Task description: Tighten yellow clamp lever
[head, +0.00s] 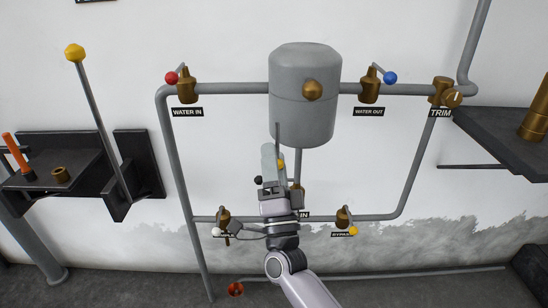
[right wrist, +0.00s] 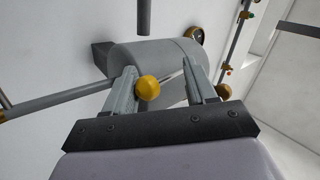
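A small yellow ball knob (head: 281,165) shows by the fingers of my right gripper (head: 272,158), in front of the grey tank. In the right wrist view a yellow ball (right wrist: 147,88) lies between the two spread fingers of my right gripper (right wrist: 163,82), closer to the left finger. I cannot tell whether they touch. The gripper is open. Another yellow knob (head: 74,53) tops a long, tilted grey lever at the far left. A third, small yellow knob (head: 352,231) sits by the bypass valve. No view settles which is the clamp lever. My left gripper is out of view.
The grey tank (head: 303,63) with a brass boss (head: 312,90) hangs on a pipe frame. Valves with a red knob (head: 171,78), a blue knob (head: 390,78) and a white knob (head: 215,231) stand around it. Dark shelves (head: 500,135) flank both sides.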

